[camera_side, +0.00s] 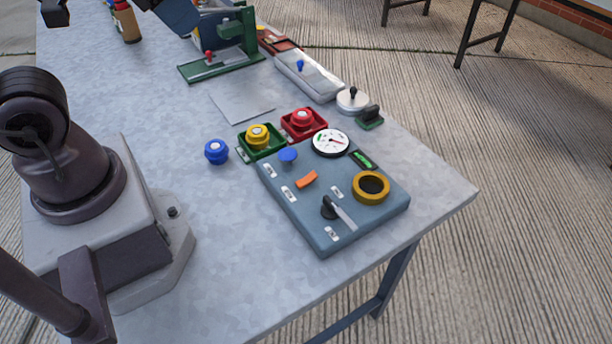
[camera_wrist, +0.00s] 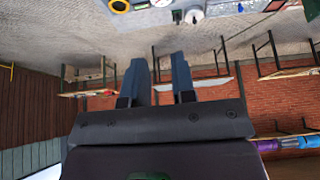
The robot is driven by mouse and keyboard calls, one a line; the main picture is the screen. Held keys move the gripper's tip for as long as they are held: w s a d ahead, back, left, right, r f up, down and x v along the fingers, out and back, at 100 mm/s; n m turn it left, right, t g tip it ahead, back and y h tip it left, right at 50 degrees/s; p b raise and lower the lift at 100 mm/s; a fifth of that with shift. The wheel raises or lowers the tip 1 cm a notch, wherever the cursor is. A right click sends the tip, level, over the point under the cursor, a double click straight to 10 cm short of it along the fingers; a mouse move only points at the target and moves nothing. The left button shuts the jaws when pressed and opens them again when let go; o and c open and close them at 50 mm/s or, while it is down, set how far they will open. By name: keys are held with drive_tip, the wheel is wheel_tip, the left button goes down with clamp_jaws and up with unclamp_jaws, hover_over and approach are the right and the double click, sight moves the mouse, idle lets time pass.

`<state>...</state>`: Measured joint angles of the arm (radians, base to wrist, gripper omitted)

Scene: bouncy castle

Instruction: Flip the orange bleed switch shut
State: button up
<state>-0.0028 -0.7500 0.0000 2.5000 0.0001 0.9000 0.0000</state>
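The orange bleed switch (camera_side: 306,179) is a small curved rocker near the middle of a blue-grey control panel (camera_side: 322,236), which lies on the table. One end of the switch looks higher than the other; its exact position is hard to tell. My gripper (camera_wrist: 158,60) is open and empty in the wrist view, its two blue-grey fingers apart. It is well away from the panel.
Close to the switch are a blue knob (camera_side: 288,155), a black lever (camera_side: 329,207), a yellow ring (camera_side: 371,186) and a white gauge (camera_side: 330,142).

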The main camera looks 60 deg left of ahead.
drive_tip(key=shift+a+f, duration=0.15)
drive_tip(key=shift+a, duration=0.15)
drive_tip(key=c, duration=0.4)
drive_tip(key=f+g, duration=0.1)
drive_tip(key=f, duration=0.1)
drive_tip(key=w+a+f+g, duration=0.1)
drive_tip(key=f, duration=0.1)
drive_tip(key=w+a+f+g+y, duration=0.1)
drive_tip(key=f, duration=0.1)
drive_tip(key=shift+w+a+n+g, duration=0.2)
drive_tip(key=shift+w+n+g, duration=0.1)
drive_tip(key=shift+n, duration=0.1)
clamp_jaws()
drive_tip(key=w+d+f+m+h, duration=0.4)
drive_tip(key=w+f+m, duration=0.5)
drive_tip(key=m, duration=0.9)
drive_tip(key=shift+d+m, duration=0.3)
drive_tip(key=shift+d, duration=1.1)
